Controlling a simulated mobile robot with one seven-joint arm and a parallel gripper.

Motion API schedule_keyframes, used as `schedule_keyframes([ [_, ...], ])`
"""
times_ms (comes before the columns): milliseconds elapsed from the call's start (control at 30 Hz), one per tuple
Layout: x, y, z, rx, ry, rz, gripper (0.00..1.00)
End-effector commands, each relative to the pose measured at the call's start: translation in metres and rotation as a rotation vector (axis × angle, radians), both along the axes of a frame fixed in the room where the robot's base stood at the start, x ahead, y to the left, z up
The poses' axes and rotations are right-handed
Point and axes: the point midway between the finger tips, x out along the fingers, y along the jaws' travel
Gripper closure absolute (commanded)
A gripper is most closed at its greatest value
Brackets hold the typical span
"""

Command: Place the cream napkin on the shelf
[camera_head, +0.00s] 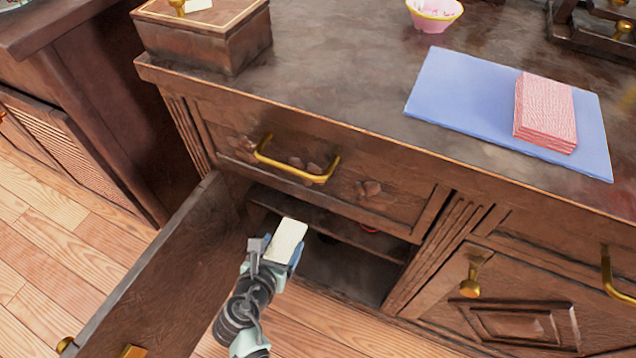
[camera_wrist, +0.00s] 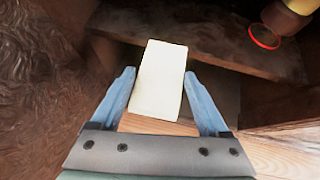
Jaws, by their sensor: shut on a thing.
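The cream napkin (camera_head: 287,240) is a pale folded block held in my gripper (camera_head: 272,252) at the open cabinet below the drawer. In the wrist view the napkin (camera_wrist: 158,80) stands out between the two blue fingers of my gripper (camera_wrist: 168,100). The shelf (camera_head: 330,222) is a dark board inside the cabinet. In the wrist view the shelf (camera_wrist: 225,52) lies beyond the napkin. The napkin overlaps the shelf in the picture; I cannot tell whether they touch.
The cabinet door (camera_head: 150,275) stands open at left. A drawer with a brass handle (camera_head: 298,172) is above the opening. A red ring (camera_wrist: 264,36) and a yellowish object (camera_wrist: 288,20) are on the shelf. On the countertop are a pink napkin stack (camera_head: 545,112), blue mat (camera_head: 450,95) and wooden box (camera_head: 205,40).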

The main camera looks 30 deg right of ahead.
Motion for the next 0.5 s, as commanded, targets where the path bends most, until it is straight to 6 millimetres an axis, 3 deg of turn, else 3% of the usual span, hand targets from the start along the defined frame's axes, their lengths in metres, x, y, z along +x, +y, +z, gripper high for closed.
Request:
schedule_keyframes([
  [300, 0.065, -0.058, -0.005, -0.001, -0.006, -0.003, 0.85],
  [500, 0.083, -0.074, -0.002, 0.000, -0.001, -0.001, 0.85],
])
